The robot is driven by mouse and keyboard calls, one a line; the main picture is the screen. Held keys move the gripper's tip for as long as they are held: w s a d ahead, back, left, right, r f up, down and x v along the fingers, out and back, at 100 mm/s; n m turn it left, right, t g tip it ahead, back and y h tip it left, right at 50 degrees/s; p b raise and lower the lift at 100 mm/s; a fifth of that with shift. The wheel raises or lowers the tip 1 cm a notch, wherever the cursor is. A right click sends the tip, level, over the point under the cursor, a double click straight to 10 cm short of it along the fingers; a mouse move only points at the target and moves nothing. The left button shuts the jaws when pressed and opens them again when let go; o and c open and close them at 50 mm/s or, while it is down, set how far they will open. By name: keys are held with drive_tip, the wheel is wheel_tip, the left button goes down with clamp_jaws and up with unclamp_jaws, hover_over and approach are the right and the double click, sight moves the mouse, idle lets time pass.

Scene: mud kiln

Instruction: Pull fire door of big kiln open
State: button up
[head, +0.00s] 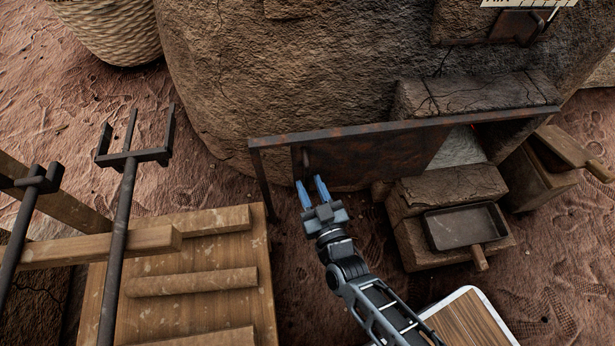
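The fire door (375,162) is a rusty brown metal plate hanging below a rusty rail (345,135) at the foot of the big kiln (260,75). It lies along the left and middle of the rail. To its right, part of the fire opening (460,147) shows pale grey with a small red glow. A small dark handle (306,159) is near the door's left edge. My gripper (309,181) has two blue fingers, apart with nothing seen between them. It is just below the handle in the picture; I cannot tell whether it touches the door.
A stone block with a dark metal pan (465,226) stands right of my arm. A wooden rack (200,268) with long metal forks (125,185) is at left. A wooden box (545,175) is at far right. Bare ground lies between rack and block.

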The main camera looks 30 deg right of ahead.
drive_tip(key=shift+s+a+p, duration=0.15)
drive_tip(key=shift+s+p, duration=0.05)
drive_tip(key=shift+s, duration=1.05)
drive_tip(key=shift+s+a+p, duration=0.15)
drive_tip(key=shift+s+p, duration=0.05)
drive_tip(key=shift+s, duration=1)
drive_tip(key=shift+s, duration=0.1)
drive_tip(key=s+d+r+g+y, duration=0.1)
drive_tip(key=s+r, duration=0.6)
drive_tip(key=s, duration=0.4)
drive_tip(key=s+d+r+g+y, duration=0.1)
drive_tip(key=s+r, duration=0.7)
drive_tip(key=s, duration=0.2)
drive_tip(key=s+d+r+n+g, duration=0.1)
drive_tip(key=s+d+r, duration=0.15)
drive_tip(key=r, duration=0.35)
drive_tip(key=s+d+r, duration=0.1)
drive_tip(key=s+r, duration=0.2)
drive_tip(key=r, duration=0.3)
wheel_tip(320, 180, up, 27)
drive_tip(key=p, duration=2.7)
drive_tip(key=shift+a+f, duration=0.2)
drive_tip(key=shift+a, duration=0.05)
drive_tip(key=shift+f, duration=0.1)
